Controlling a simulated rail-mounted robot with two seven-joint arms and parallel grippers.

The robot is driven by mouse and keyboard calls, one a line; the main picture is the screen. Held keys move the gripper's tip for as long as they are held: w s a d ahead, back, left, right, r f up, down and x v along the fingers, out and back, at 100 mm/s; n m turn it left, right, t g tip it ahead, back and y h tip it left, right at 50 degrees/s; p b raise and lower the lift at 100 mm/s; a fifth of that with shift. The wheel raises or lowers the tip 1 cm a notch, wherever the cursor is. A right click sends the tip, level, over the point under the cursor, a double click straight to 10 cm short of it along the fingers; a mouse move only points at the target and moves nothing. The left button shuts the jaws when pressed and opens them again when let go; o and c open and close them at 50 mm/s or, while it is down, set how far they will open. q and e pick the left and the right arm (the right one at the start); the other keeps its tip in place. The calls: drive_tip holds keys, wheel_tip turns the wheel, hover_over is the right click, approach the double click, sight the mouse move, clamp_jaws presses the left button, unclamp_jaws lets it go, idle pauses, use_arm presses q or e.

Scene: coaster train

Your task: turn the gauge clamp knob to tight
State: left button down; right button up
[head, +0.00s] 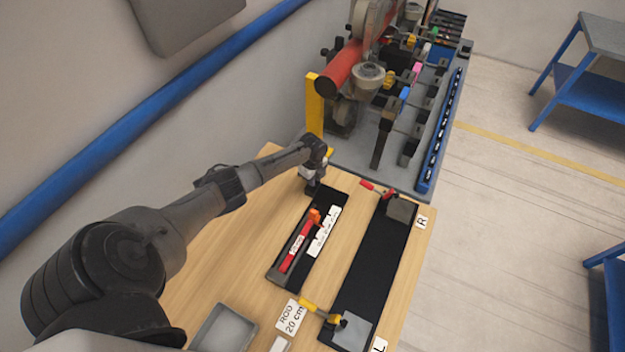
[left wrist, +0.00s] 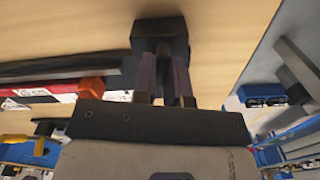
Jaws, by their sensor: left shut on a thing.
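The gauge lies on the wooden bench as a dark tray (head: 274,276) with a red rod (head: 297,246), an orange piece (head: 315,216) and a white scale (head: 325,230). My left gripper (head: 312,186) is low at the tray's far end, beyond the orange piece. In the left wrist view its two fingers (left wrist: 165,75) are close together and shut on a dark block (left wrist: 160,35). I cannot tell for sure that this block is the clamp knob, nor how it is turned. The orange piece also shows in the left wrist view (left wrist: 90,88), apart from the fingers. My right gripper is not in view.
A black strip (head: 370,260) with a red-handled clamp (head: 376,189) and a yellow-handled clamp (head: 314,308) lies right of the gauge. A grey machine base (head: 365,165) and yellow post (head: 314,105) stand just beyond my left gripper. A grey tray (head: 222,330) sits at the near edge.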

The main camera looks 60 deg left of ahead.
use_arm(q)
drive_tip(key=m+b, duration=0.1)
drive_tip(key=m, duration=0.2)
drive_tip(key=shift+m, duration=0.4)
drive_tip(key=m+b, duration=0.2)
drive_tip(key=m, duration=0.2)
drive_tip(key=shift+m, duration=0.3)
drive_tip(key=shift+m+b, duration=0.4)
drive_tip(key=shift+m, duration=0.4)
drive_tip(key=c, duration=1.2)
unclamp_jaws()
drive_tip(key=shift+o, duration=0.2)
drive_tip(key=shift+r, duration=0.55)
wheel_tip(320, 180, up, 13)
